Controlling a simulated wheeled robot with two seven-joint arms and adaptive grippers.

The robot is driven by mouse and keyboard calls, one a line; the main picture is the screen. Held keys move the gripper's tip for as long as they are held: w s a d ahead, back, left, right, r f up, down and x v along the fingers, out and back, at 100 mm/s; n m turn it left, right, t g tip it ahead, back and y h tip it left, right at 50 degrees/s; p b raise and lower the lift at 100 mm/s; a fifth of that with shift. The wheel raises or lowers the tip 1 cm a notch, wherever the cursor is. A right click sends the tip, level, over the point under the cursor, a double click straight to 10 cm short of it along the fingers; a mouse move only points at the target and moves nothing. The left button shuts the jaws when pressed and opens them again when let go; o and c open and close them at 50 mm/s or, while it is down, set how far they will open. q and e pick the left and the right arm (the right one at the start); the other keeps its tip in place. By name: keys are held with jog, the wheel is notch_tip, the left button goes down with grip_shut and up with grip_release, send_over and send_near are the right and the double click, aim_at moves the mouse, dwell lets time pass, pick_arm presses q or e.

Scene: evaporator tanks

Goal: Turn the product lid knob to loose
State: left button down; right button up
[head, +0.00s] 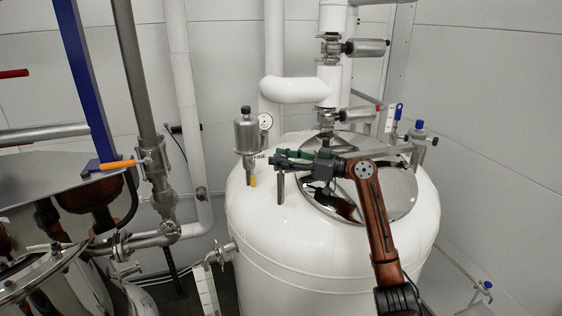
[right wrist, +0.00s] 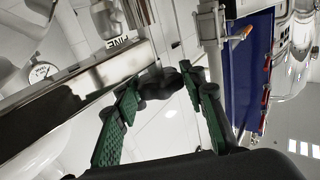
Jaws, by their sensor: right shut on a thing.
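The product lid (head: 400,190) is a shiny steel dome on top of the white tank (head: 300,240). My right gripper (head: 284,158) reaches in from the right over the lid, at the lid's left edge. The gripper hides the knob in the head view, where a steel post shows just below the fingers. In the right wrist view, the dark knob (right wrist: 162,84) sits between the green-padded fingers, and the gripper is shut on it. The knob's turn angle cannot be told. My left gripper is not in view.
A steel cylinder (head: 246,134) with a gauge (head: 265,121) stands close left of the gripper. White pipes and valves rise behind the lid. Blue-topped fittings (head: 419,125) stand at the back right. An orange handle (head: 117,164) and steel pipework are at left.

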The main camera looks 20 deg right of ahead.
jog(key=shift+n+g+y, duration=0.4)
jog(key=shift+n+g, duration=0.1)
jog(key=shift+g, duration=0.2)
jog(key=o, duration=1.2)
jog(key=shift+c, duration=0.2)
jog(key=v, duration=1.2)
jog(key=shift+f, duration=0.1)
